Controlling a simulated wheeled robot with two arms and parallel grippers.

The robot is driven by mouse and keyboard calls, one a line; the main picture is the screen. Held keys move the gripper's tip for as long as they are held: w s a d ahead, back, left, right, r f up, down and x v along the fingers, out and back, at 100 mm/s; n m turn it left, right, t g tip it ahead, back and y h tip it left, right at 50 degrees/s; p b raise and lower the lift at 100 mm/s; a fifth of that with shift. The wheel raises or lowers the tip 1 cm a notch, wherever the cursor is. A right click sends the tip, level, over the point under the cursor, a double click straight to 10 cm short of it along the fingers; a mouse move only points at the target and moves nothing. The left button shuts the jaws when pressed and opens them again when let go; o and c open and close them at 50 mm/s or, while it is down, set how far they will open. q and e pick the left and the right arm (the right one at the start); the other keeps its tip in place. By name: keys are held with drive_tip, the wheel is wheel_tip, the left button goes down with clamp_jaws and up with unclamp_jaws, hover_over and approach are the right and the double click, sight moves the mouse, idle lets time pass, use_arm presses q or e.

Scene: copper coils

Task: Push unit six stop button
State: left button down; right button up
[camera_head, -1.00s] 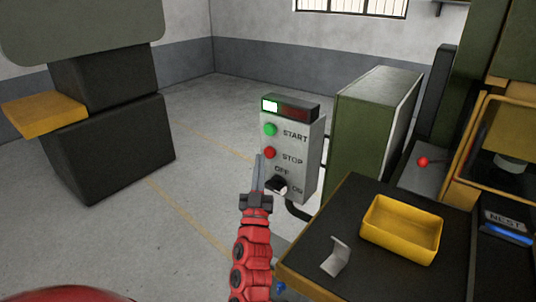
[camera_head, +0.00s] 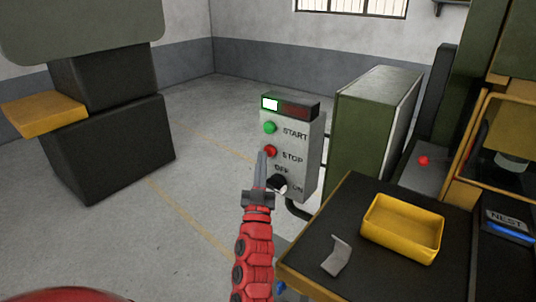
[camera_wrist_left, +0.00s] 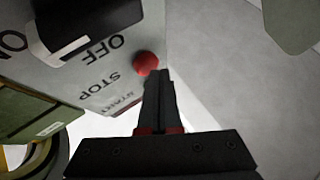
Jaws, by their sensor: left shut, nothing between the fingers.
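A grey control box (camera_head: 301,170) stands in the middle of the head view. It carries a green START button (camera_head: 270,127), a red STOP button (camera_head: 271,151) and a black OFF/ON knob (camera_head: 277,184). My left gripper (camera_head: 262,156) is shut and empty. Its tips lie just left of and slightly below the red button in the head view. In the left wrist view the red button (camera_wrist_left: 146,63) shows just beyond the fingertips (camera_wrist_left: 157,76); I cannot tell whether they touch. My right gripper is not in view.
A dark bench (camera_head: 310,253) at the lower right holds a yellow tray (camera_head: 403,229) and a bent grey piece (camera_head: 337,257). A green cabinet (camera_head: 362,140) stands right of the box. Dark blocks stand at the left. The floor between is open.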

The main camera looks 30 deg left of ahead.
use_arm(q)
drive_tip(key=shift+w+b, duration=0.45)
idle(0.6)
drive_tip(key=shift+s+r, duration=0.1)
drive_tip(key=shift+s, duration=0.05)
drive_tip(key=shift+s+p, duration=0.5)
drive_tip(key=shift+s, duration=0.3)
drive_tip(key=s, duration=0.1)
drive_tip(key=s+p, duration=0.1)
drive_tip(key=s, duration=0.1)
drive_tip(key=s+p, duration=0.1)
drive_tip(key=s, duration=0.1)
drive_tip(key=shift+a, duration=0.25)
idle(0.9)
